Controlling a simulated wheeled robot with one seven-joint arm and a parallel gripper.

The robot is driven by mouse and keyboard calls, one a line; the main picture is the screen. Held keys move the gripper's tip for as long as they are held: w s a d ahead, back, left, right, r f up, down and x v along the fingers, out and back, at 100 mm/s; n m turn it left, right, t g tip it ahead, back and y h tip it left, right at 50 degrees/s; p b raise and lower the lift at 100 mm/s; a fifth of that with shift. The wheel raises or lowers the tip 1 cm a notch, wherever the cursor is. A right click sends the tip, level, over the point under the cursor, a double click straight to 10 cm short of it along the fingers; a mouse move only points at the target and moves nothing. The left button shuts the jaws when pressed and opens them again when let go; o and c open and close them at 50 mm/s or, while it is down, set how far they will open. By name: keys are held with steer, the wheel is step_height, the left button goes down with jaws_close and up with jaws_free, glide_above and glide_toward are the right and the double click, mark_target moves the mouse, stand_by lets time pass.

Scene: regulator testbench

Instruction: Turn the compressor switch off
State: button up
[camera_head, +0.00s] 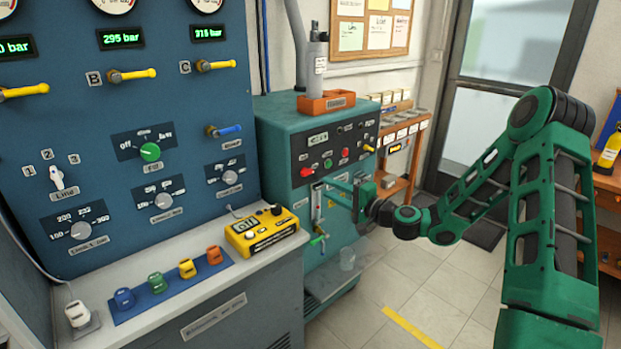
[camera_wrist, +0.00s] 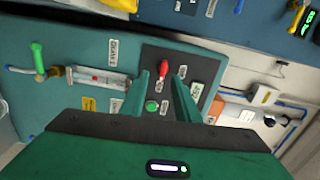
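The compressor is a teal cabinet (camera_head: 275,125) with a dark control panel (camera_head: 320,137) on its front. A red-handled switch (camera_head: 306,172) sits low at the left end of that panel; I take it for the compressor switch, but its label is too small to read. In the wrist view the red handle (camera_wrist: 165,70) shows just past the fingertips, in line with the gap between them. My gripper (camera_head: 328,187) is in front of the cabinet, slightly right of and below the switch. In the wrist view my gripper (camera_wrist: 160,77) is open and empty. Contact with the switch cannot be told.
A green button (camera_head: 327,163) and a red button (camera_head: 345,153) are close beside the switch. A gauge tube and green-handled valve (camera_head: 318,240) are below. An orange tray (camera_head: 326,103) with a grey bottle (camera_head: 316,62) stands on top. The blue testbench (camera_head: 115,200) is at left.

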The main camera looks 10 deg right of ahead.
mark_target(310, 174)
steer(key=shift+m+t, duration=0.3)
steer(key=shift+m, duration=0.2)
steer(key=x, duration=0.7)
steer(key=d+x, duration=0.1)
steer(key=x, duration=0.3)
steer(key=shift+w+d+r, duration=0.1)
steer(key=shift+w, duration=0.25)
jaws_close()
